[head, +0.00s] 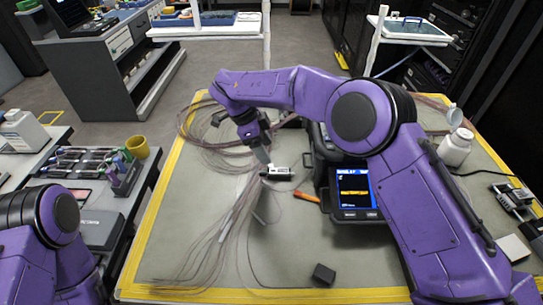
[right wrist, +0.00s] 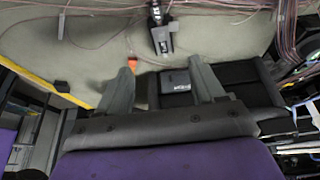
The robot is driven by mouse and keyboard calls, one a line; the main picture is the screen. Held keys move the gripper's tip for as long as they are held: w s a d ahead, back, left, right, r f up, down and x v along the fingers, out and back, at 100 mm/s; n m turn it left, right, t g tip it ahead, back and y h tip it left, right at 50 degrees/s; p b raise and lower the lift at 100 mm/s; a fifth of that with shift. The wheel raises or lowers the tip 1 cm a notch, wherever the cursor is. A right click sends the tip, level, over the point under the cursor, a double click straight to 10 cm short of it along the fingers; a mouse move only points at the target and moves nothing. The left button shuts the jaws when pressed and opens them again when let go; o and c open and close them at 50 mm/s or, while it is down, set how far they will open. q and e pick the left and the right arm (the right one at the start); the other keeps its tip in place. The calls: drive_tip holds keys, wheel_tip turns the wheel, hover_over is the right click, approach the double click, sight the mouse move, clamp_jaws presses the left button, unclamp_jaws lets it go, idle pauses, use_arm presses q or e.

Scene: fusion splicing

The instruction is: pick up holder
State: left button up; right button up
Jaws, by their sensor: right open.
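The holder (head: 278,173), a small white and black piece, lies on the grey mat just left of the dark splicer, with thin fibres running from it. It also shows in the right wrist view as a dark and grey piece (right wrist: 161,40) at the top centre. My right gripper (head: 263,155) is just above the holder's left end in the head view. In the right wrist view its two grey fingers (right wrist: 162,78) are spread with nothing between them, and the holder lies beyond the tips. My left arm shows at the lower left, but its gripper is out of view.
The splicer (head: 355,212) with a lit screen stands right of the holder, partly behind my right arm. An orange-ended tool (head: 306,196) lies close to the holder. Loose fibres (head: 215,240) spread over the mat. A small black block (head: 323,273) lies near the front edge.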

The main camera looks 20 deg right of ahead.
sight(278, 171)
drive_tip(key=x, duration=0.3)
drive_tip(key=p+x, duration=0.1)
drive_tip(key=x, duration=0.2)
drive_tip(key=p+x, duration=0.1)
drive_tip(key=x, duration=0.2)
drive_tip(key=shift+w+f, duration=0.25)
drive_tip(key=shift+w, duration=0.05)
drive_tip(key=shift+s+d+f, duration=0.1)
drive_tip(key=shift+d+f, duration=0.1)
drive_tip(key=shift+f, duration=0.15)
drive_tip(key=c, duration=1.2)
